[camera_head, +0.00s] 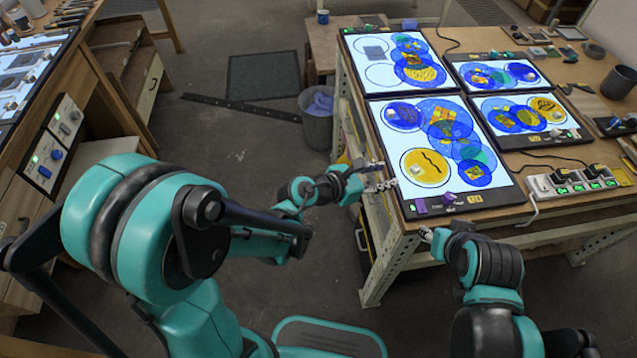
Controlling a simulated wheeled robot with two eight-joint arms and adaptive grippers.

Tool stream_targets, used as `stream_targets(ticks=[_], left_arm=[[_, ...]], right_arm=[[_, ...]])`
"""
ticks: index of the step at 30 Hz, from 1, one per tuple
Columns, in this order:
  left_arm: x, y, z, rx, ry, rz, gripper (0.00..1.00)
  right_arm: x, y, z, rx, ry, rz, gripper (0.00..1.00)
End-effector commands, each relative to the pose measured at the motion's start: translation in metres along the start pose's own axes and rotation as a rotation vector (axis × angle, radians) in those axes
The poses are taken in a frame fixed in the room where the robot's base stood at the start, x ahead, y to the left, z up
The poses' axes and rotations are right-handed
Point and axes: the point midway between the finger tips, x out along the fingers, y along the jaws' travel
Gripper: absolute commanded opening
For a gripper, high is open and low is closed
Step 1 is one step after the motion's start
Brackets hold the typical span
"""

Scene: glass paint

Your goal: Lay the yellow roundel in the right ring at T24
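A yellow roundel (424,168) with a dark wavy line and a pale square lies inside a dark ring on the near light panel (405,189), at its lower left. Blue roundels (474,173) lie to its right, several overlapping. Another yellow roundel (546,109) lies at the right of the panel beside it. The panel labels are too small to read, so I cannot tell which is T24. My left gripper (389,177) is at the near panel's left edge, left of the yellow roundel, fingers apart and empty. My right gripper (426,234) is below the panel at the table's front edge; its fingers are unclear.
Two more light panels (347,70) (451,60) stand behind. A bin (318,133) stands on the floor left of the table. Another workbench is at far left.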

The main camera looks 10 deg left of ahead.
Motion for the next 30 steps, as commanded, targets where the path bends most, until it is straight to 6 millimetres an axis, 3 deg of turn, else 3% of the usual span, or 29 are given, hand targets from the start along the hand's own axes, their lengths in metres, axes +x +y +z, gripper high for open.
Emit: stream_targets(ticks=[2, 5, 8, 9, 12, 14, 17, 20, 22, 23, 27, 30], left_arm=[[-0.003, 0.004, 0.010, -0.044, -0.032, 0.016, 0.39], [-0.018, 0.022, 0.048, -0.221, -0.158, 0.078, 0.39], [-0.056, 0.062, 0.099, -0.560, -0.375, 0.183, 0.39], [-0.077, 0.083, 0.115, -0.731, -0.474, 0.230, 0.39], [-0.137, 0.134, 0.126, -1.193, -0.717, 0.342, 0.39], [-0.171, 0.157, 0.114, -1.479, -0.849, 0.406, 0.39], [-0.217, 0.173, 0.068, -1.966, -1.038, 0.513, 0.39], [-0.244, 0.157, 0.010, -2.431, -1.169, 0.629, 0.39], [-0.253, 0.131, -0.025, -2.714, -1.216, 0.711, 0.39], [-0.255, 0.119, -0.037, 2.779, 1.209, -0.736, 0.39], [-0.256, 0.067, -0.070, 2.503, 0.961, -0.699, 0.39], [-0.256, 0.047, -0.077, 2.415, 0.881, -0.692, 0.39]], right_arm=[[0.000, 0.000, 0.000, 0.000, 0.000, 0.000, 0.40], [0.000, 0.000, 0.000, 0.000, 0.000, 0.000, 0.40], [0.000, 0.000, 0.000, 0.000, 0.000, 0.000, 0.40], [0.000, 0.000, 0.000, 0.000, 0.000, 0.000, 0.40], [0.000, 0.000, 0.000, 0.000, 0.000, 0.000, 0.40], [0.000, 0.000, 0.000, 0.000, 0.000, 0.000, 0.40], [0.000, 0.000, 0.000, 0.000, 0.000, 0.000, 0.40], [0.000, 0.000, 0.000, 0.000, 0.000, 0.000, 0.40], [0.000, 0.000, 0.000, 0.000, 0.000, 0.000, 0.40], [0.000, 0.000, 0.000, 0.000, 0.000, 0.000, 0.40], [0.000, 0.000, 0.000, 0.000, 0.000, 0.000, 0.40], [0.000, 0.000, 0.000, 0.000, 0.000, 0.000, 0.40]])
